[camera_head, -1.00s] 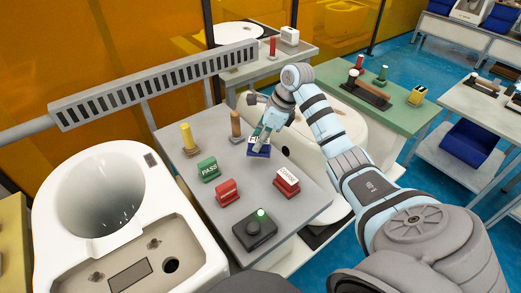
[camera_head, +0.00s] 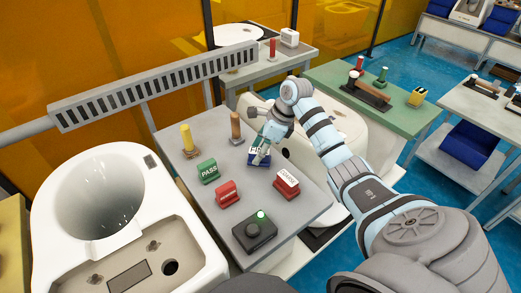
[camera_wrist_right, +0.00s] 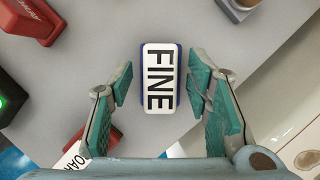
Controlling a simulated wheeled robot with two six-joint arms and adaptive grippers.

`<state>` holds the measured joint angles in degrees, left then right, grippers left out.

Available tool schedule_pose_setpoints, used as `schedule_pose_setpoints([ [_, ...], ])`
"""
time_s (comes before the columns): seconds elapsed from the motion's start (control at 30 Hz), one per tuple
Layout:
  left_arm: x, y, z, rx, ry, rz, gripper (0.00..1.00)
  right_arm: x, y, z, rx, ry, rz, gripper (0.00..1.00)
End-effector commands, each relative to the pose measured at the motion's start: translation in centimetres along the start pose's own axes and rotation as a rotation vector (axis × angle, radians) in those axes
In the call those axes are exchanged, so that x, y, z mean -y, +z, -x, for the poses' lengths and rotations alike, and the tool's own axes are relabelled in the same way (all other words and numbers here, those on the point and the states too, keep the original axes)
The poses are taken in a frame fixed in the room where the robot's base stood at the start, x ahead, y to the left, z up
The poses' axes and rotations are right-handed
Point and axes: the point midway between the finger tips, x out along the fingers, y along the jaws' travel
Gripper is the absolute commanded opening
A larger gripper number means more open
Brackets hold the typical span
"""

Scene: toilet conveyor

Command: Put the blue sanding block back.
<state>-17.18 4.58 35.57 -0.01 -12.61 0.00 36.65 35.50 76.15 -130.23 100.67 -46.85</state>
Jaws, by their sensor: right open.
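The blue sanding block (camera_head: 260,158) rests on the grey table (camera_head: 223,233) near its right edge. Its white top reads "FINE" in the right wrist view (camera_wrist_right: 159,78). My right gripper (camera_head: 262,152) is above the block. In the right wrist view the open fingers (camera_wrist_right: 160,92) stand on either side of the block, with a gap on each side. Nothing is held. My left gripper is not in view.
Nearby on the table stand a red "COARSE" block (camera_head: 286,184), a red block (camera_head: 228,194), a green "PASS" block (camera_head: 208,171), a dark button box with a green light (camera_head: 255,232), a yellow-handled tool (camera_head: 188,142) and a brown-handled tool (camera_head: 236,129). A white toilet (camera_head: 100,200) stands left.

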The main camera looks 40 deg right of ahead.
Motion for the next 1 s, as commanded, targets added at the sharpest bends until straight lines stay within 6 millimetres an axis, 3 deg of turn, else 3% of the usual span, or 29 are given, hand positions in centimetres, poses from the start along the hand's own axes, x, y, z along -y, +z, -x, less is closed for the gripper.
schedule_pose_setpoints([
  [0.4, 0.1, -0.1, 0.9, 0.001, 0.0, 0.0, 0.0, 0.1, 0.1, 10.2, 0.0, -0.005, 0.001, 0.45],
  [0.5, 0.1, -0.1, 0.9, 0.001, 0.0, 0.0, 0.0, 0.1, 0.1, 11.6, 0.0, -0.003, 0.001, 0.45],
  [1.0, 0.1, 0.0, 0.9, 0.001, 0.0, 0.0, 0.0, 0.0, 0.0, 12.0, 0.0, -0.001, 0.001, 0.45],
])
